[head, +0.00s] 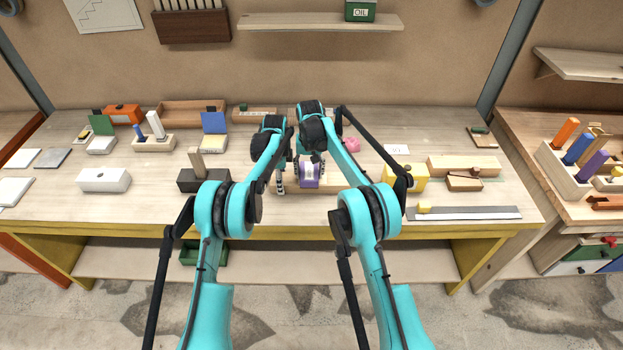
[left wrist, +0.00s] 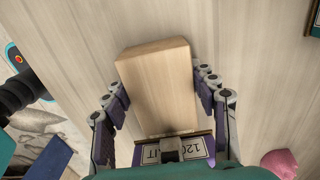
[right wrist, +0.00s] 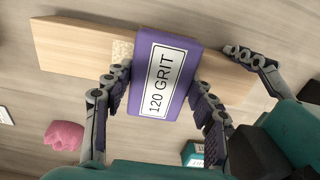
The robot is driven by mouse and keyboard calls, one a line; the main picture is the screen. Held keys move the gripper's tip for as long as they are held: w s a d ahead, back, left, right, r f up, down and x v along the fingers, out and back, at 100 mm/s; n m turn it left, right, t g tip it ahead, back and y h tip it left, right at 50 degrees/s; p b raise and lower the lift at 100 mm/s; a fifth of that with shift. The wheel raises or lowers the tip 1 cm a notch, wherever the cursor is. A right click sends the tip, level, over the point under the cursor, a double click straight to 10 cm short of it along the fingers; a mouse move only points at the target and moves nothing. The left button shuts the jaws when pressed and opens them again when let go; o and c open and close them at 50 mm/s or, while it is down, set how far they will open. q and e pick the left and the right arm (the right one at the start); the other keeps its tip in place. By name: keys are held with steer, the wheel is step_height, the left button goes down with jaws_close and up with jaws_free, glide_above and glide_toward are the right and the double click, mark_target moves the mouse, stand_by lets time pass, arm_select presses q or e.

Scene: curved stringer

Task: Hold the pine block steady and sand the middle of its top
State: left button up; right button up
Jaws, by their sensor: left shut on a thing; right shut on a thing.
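The pine block (left wrist: 155,62) lies on the workbench, and my left gripper (left wrist: 160,92) is shut on one end of it. In the right wrist view the block (right wrist: 75,50) runs lengthwise under a purple sander (right wrist: 166,72) labelled 120 GRIT. My right gripper (right wrist: 161,92) is shut on the sander, which lies across the block's top near its middle. A pale speckled patch (right wrist: 122,50) shows on the block beside the sander; the sander hides the wood beneath it. In the head view the sander (head: 309,174) shows between my two arms, and they partly hide the block.
A pink lump (head: 351,144) sits behind the block. A black box (head: 204,181) stands to the left and a yellow block (head: 410,171) to the right. A steel rule (head: 470,213) lies near the front edge. Bare bench (head: 140,211) shows at front left.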

arm_select(q)
steer(key=shift+a, duration=0.15)
arm_select(e)
steer(key=shift+d, duration=1.1)
steer(key=shift+r, duration=0.1)
steer(key=shift+a+r, duration=0.1)
steer(key=shift+r, duration=2.85)
arm_select(q)
steer(key=o, duration=2.1)
steer(key=shift+r, duration=0.15)
steer(key=shift+r, duration=2.35)
